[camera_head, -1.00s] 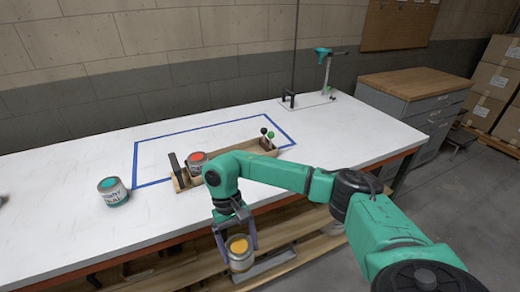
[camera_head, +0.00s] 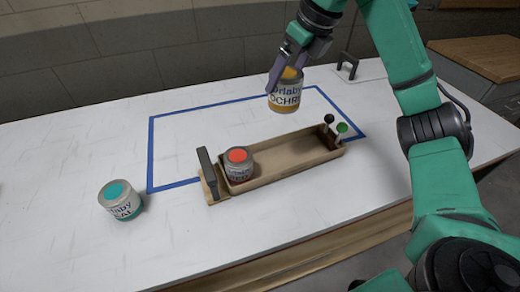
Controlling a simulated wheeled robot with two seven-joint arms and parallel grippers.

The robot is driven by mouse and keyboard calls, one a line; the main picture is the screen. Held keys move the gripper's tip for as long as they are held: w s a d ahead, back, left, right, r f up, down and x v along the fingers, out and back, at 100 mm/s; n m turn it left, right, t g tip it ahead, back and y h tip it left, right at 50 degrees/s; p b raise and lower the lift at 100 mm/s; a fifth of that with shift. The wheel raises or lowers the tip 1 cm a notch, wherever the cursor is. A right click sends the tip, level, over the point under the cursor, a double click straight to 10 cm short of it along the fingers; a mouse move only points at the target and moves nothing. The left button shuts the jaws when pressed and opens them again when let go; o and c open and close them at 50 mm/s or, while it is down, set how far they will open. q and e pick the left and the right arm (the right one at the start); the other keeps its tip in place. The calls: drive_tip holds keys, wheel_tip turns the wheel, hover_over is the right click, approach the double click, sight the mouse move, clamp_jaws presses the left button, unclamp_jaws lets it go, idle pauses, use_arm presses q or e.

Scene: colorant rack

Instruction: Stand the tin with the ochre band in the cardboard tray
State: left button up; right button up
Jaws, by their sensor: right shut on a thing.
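The tin with the ochre band (camera_head: 286,97) is held upright in my right gripper (camera_head: 284,74), which is shut around its upper part. The tin is in the air above the table, over the far side of the tray. The long brown cardboard tray (camera_head: 290,157) lies on the white table. A tin with a red-orange top (camera_head: 239,164) stands in the tray's left end. The right part of the tray is empty. My left gripper is not in view.
A tin with a teal top (camera_head: 120,200) stands on the table left of the tray. A black upright handle (camera_head: 208,172) is at the tray's left end; black and green knobs (camera_head: 342,127) stand at its right end. Blue tape (camera_head: 150,150) marks a rectangle on the table.

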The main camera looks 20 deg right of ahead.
drive_tip(key=f, duration=0.6)
drive_tip(key=s+f, duration=0.1)
drive_tip(key=f, duration=1.1)
drive_tip(key=shift+s+d+f, duration=0.1)
drive_tip(key=shift+s+f, duration=0.15)
drive_tip(key=shift+f, duration=0.15)
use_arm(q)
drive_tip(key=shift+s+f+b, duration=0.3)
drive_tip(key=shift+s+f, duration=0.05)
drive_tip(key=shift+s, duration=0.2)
use_arm(e)
drive_tip(key=shift+w+f, duration=0.15)
drive_tip(key=o, duration=1.2)
drive_tip(key=shift+f, duration=0.1)
drive_tip(key=shift+c, duration=0.2)
drive_tip(key=shift+o, duration=0.4)
drive_tip(key=shift+r, duration=0.3)
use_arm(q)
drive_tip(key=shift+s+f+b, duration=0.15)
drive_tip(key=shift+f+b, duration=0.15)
use_arm(e)
drive_tip(key=v, duration=1.1)
drive_tip(key=shift+s+r, duration=0.3)
drive_tip(key=shift+d, duration=0.1)
